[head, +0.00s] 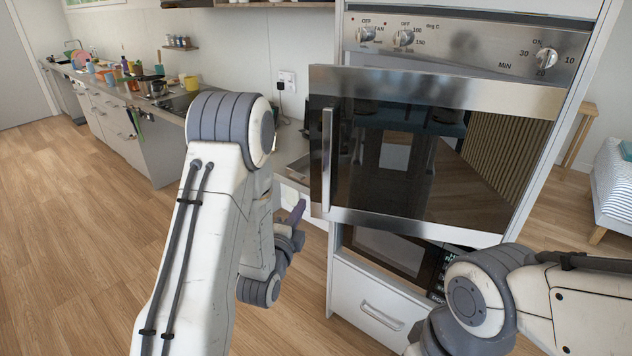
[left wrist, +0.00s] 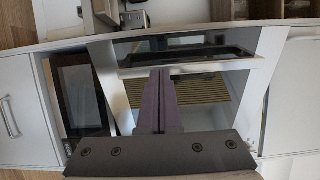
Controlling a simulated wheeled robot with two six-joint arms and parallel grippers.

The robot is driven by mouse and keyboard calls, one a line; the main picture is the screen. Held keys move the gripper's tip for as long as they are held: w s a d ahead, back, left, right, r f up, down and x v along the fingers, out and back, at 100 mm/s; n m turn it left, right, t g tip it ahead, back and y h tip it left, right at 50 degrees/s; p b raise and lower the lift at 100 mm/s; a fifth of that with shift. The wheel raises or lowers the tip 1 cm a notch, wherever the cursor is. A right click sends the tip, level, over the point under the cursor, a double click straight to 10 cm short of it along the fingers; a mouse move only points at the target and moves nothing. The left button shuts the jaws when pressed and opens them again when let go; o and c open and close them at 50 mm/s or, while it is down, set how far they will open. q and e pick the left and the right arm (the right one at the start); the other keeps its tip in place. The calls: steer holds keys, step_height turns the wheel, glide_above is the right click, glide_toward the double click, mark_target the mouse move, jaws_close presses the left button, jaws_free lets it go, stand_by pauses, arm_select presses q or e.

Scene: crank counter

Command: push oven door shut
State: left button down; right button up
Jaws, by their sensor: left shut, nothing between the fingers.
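The oven door (head: 440,165) is a dark glass panel with a steel frame. It stands ajar, its left edge swung out from the tall white cabinet. A vertical steel handle (head: 327,160) is on its left side. My left gripper (head: 297,212) is below and left of the door's lower left corner, apart from the handle. In the left wrist view its purple fingers (left wrist: 160,85) are together and empty, pointing toward the oven area. Whether they touch the door cannot be told. My right arm enters at lower right, but its gripper is hidden.
The oven's control panel (head: 455,45) is above the door. A microwave (head: 385,250) and a white drawer (head: 370,305) with a handle are below. A long counter (head: 115,90) with kitchen items runs along the left wall. The wooden floor at left is clear.

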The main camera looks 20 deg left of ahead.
arm_select(q)
steer(key=w+b, duration=0.1)
steer(key=p, duration=0.3)
glide_toward(319, 173)
steer(key=w, duration=0.4)
steer(key=shift+w, duration=0.1)
steer(key=shift+w+f+p, duration=0.1)
steer(key=shift+w+p, duration=0.65)
steer(key=shift+w, duration=0.6)
arm_select(e)
steer(key=shift+r, duration=1.55)
